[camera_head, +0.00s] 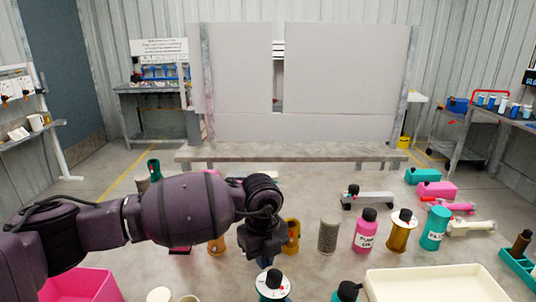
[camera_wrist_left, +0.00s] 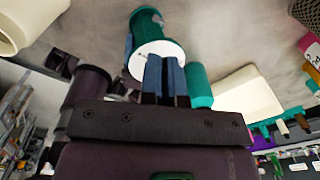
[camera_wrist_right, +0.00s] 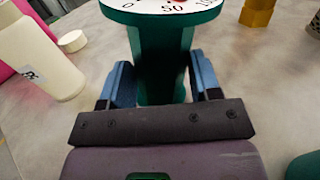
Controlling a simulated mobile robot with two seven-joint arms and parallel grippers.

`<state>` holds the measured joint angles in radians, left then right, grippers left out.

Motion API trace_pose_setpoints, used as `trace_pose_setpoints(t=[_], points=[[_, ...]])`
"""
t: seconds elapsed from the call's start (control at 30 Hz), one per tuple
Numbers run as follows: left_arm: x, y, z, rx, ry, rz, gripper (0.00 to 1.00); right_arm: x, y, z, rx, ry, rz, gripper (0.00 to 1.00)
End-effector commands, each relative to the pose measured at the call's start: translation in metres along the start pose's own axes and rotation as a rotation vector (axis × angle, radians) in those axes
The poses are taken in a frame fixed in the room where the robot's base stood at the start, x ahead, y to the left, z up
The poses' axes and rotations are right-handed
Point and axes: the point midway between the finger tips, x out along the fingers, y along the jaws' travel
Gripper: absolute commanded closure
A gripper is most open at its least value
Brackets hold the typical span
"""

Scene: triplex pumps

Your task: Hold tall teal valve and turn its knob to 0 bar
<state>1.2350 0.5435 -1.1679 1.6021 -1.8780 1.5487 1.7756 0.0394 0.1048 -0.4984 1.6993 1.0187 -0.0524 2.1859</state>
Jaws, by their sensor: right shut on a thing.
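The tall teal valve (camera_head: 272,292) stands upright at the bottom middle of the head view, with a white dial and a black knob on top. In the right wrist view my right gripper (camera_wrist_right: 164,85) is shut on the valve's teal body (camera_wrist_right: 160,45), a finger on each side below the dial. The dial's rim shows 0 and 50, with a bit of red near 50; the knob is out of that view. My left gripper (camera_head: 265,262) is just behind and above the knob. In the left wrist view its fingers (camera_wrist_left: 166,75) are nearly together, in front of a white disc (camera_wrist_left: 155,58).
Another teal piece with a black knob (camera_head: 347,291) stands right of the valve, beside a cream tray (camera_head: 440,272). A pink bin (camera_head: 85,288) is at lower left. A pink bottle (camera_head: 365,232) and several cylinders stand behind. The floor beyond is fairly clear.

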Motion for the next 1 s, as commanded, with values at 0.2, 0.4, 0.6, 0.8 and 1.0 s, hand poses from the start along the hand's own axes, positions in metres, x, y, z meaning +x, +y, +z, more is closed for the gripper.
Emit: trace_pose_setpoints(t=[0.2, 0.4, 0.6, 0.8, 1.0], points=[[0.015, 0.004, -0.002, -0.007, 0.014, 0.021, 1.0, 0.001, 0.015, -0.004, 0.006, 0.003, 0.028, 0.8], [-0.006, 0.004, -0.002, -0.004, 0.014, 0.018, 1.0, 0.001, 0.015, -0.004, 0.007, 0.005, 0.028, 0.88], [-0.031, 0.004, -0.001, -0.004, 0.009, 0.016, 1.0, 0.0, 0.011, -0.003, 0.005, 0.005, 0.021, 0.88], [-0.047, 0.004, -0.001, -0.004, 0.008, 0.017, 1.0, 0.0, 0.009, -0.002, 0.004, 0.004, 0.018, 0.88], [-0.048, 0.004, -0.001, -0.003, 0.007, 0.016, 1.0, 0.0, 0.009, -0.001, 0.004, 0.003, 0.017, 0.88]])
